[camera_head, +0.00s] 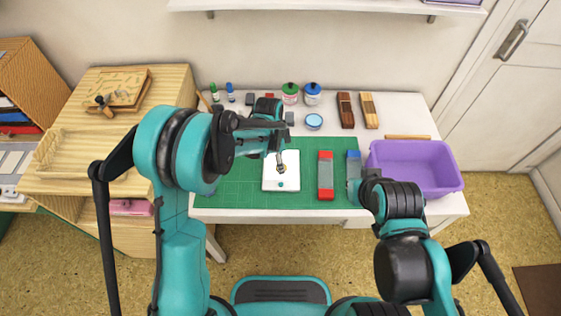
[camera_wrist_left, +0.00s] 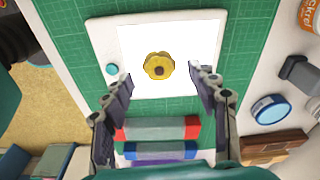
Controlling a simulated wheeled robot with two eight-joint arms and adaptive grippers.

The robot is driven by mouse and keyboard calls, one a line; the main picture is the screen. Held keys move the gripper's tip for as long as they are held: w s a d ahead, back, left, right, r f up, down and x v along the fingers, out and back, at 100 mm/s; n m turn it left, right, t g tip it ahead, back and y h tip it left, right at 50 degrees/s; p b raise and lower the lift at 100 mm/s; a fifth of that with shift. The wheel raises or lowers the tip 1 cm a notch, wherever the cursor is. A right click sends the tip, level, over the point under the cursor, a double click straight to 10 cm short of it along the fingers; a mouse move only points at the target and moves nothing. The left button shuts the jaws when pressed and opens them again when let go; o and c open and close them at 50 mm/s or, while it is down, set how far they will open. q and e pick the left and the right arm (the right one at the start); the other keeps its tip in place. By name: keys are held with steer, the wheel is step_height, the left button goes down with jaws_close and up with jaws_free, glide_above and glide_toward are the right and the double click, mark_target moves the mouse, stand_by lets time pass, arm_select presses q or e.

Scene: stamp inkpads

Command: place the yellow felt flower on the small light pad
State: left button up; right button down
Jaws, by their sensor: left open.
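The small light pad (camera_head: 270,184) is a white tablet with a bright panel and a teal button, on the green mat. It also shows in the left wrist view (camera_wrist_left: 104,40). The yellow felt flower (camera_wrist_left: 158,66) appears to lie flat near the middle of the bright panel. In the head view my left gripper partly hides that spot. My left gripper (camera_wrist_left: 160,77) is open, its two fingers apart on either side below the flower in the wrist view, and not touching it. In the head view it hangs over the pad (camera_head: 280,161). My right gripper (camera_head: 364,181) is near the blue inkpad, its fingers unclear.
A red inkpad (camera_head: 326,176) and a blue inkpad (camera_head: 353,161) lie right of the light pad on the green mat (camera_head: 235,187). A purple bin (camera_head: 414,182) stands at the right. Bottles, a round blue-lidded tin (camera_head: 314,121) and wooden blocks (camera_head: 345,110) line the back.

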arm_select(q)
steer(key=s+a+r+n+t+p, duration=0.1)
steer(key=s+a+r+n, duration=0.15)
steer(key=r, duration=0.45)
steer(key=s+a+r+n+t+p, duration=0.1)
steer(key=s+a+r+n, duration=0.1)
steer(key=s+a+r, duration=0.3)
steer(key=a+r+n+t+p, duration=0.1)
steer(key=a+r+n, duration=0.15)
steer(key=r, duration=0.55)
steer(key=s+a+n+t, duration=0.2)
steer(key=s+a+n, duration=0.1)
steer(key=s+n, duration=0.1)
steer(key=s+a+r+n+t+y, duration=0.1)
steer(key=s+a+n+t, duration=0.1)
steer(key=s+a+n, duration=0.2)
steer(key=s+n, duration=0.1)
steer(key=s, duration=0.2)
steer(key=shift+s+a+r, duration=0.2)
steer(key=shift+s+r, duration=0.1)
